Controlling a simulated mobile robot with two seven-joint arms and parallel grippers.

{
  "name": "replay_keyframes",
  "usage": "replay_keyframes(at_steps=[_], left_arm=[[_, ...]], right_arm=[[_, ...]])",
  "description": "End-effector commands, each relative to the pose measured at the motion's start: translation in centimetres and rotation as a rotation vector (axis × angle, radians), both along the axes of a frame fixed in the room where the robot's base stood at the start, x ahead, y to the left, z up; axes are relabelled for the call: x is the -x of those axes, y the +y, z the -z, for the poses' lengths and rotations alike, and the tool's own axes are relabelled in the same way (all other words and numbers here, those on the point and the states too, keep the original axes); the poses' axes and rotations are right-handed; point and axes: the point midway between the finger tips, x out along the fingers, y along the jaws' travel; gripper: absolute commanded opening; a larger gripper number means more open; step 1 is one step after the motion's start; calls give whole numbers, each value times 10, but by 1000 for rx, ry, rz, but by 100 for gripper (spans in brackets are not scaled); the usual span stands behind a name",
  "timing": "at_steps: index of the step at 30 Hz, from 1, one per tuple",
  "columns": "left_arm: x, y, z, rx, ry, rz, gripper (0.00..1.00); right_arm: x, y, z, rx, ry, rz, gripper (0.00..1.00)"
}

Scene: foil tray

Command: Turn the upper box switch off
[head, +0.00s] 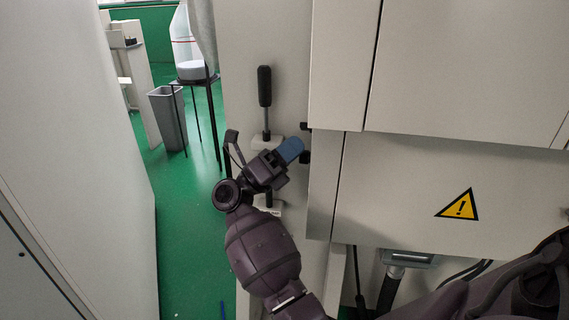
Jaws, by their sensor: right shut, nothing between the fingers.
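The upper switch is a lever with a black grip (265,87) on a thin metal shaft, pointing straight up from a pale base on the narrow grey panel. A second lever sits lower on the panel; my right gripper mostly hides it, and only its lower part and pale base (268,209) show. My right gripper (291,150) is shut and empty, its blue fingertips pointing up and right, just below and right of the upper lever's base. The fingertips appear close to small black knobs (305,157) at the box edge; I cannot tell whether they touch. My left gripper is not in view.
Grey cabinet boxes fill the right, one with a yellow warning sign (458,204). A large pale panel (75,150) stands at the left. Green floor (180,230) is open between them. A grey bin (168,118) and a black stand (197,80) are farther back.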

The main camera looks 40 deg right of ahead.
Motion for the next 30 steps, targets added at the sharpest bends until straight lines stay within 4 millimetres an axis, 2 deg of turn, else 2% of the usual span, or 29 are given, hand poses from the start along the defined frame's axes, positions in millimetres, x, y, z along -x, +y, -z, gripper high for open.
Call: replay_keyframes(at_steps=[7,21,30], left_arm=[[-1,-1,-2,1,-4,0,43],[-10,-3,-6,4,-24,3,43],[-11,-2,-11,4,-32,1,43]], right_arm=[[-7,-8,-13,0,2,1,0],[-7,-9,-14,-3,5,1,0],[-7,-18,-16,-34,32,0,0]])
